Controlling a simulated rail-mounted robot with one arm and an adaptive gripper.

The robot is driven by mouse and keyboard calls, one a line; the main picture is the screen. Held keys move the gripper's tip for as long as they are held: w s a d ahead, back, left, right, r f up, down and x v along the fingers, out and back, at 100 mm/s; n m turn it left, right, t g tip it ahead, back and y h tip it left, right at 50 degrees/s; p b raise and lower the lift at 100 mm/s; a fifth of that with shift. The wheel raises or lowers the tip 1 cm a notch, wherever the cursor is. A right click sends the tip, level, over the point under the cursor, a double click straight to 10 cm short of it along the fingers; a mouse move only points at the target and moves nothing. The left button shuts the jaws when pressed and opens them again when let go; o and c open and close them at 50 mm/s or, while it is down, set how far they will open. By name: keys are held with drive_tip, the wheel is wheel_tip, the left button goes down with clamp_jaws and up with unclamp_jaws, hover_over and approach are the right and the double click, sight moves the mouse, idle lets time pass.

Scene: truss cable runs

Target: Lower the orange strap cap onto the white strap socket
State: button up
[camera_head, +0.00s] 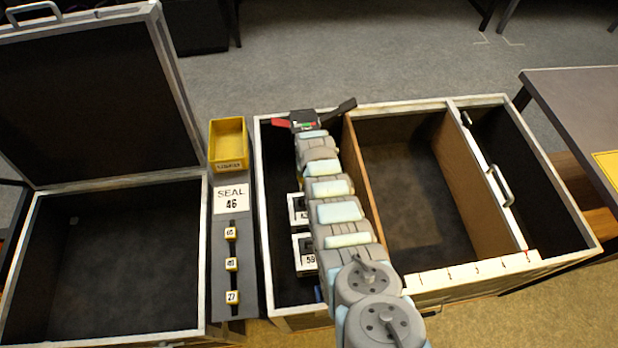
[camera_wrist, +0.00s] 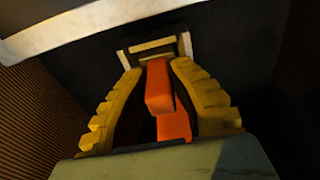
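The orange strap cap (camera_wrist: 160,90) is between the yellow ridged fingers of my gripper (camera_wrist: 157,70) in the wrist view. The fingers close in on it from both sides near their tips. A white, frame-like part (camera_wrist: 155,46), which looks like the strap socket, is just beyond the fingertips against a dark wall. The cap appears in line with it; whether they touch is unclear. In the head view, my arm reaches over the left compartment of the open case (camera_head: 262,200), and my fingers, the cap and the socket cannot be made out there.
Two white labelled blocks (camera_head: 304,250) sit in that compartment beside my arm. A wooden divider (camera_head: 372,200) stands to its right. Left of the case is a grey strip with a yellow bin (camera_head: 228,145), a SEAL 46 card (camera_head: 231,198) and numbered tags (camera_head: 231,265).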

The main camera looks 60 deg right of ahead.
drive_tip(key=o, duration=0.4)
drive_tip(key=shift+r, duration=0.15)
drive_tip(key=shift+r, duration=0.45)
drive_tip(key=shift+s+a+r, duration=0.1)
drive_tip(key=shift+a+r, duration=0.1)
drive_tip(key=shift+r, duration=0.65)
wheel_tip(320, 180, up, 2)
drive_tip(key=shift+r, duration=0.15)
drive_tip(key=shift+s+a+r, duration=0.1)
drive_tip(key=shift+a+r, duration=0.05)
drive_tip(key=shift+r, duration=0.95)
drive_tip(key=shift+s+a+r, duration=0.1)
drive_tip(key=shift+a+r, duration=0.05)
drive_tip(key=shift+r, duration=1)
drive_tip(key=shift+s+a+r, duration=0.1)
drive_tip(key=shift+a+r, duration=0.05)
drive_tip(key=shift+r, duration=0.95)
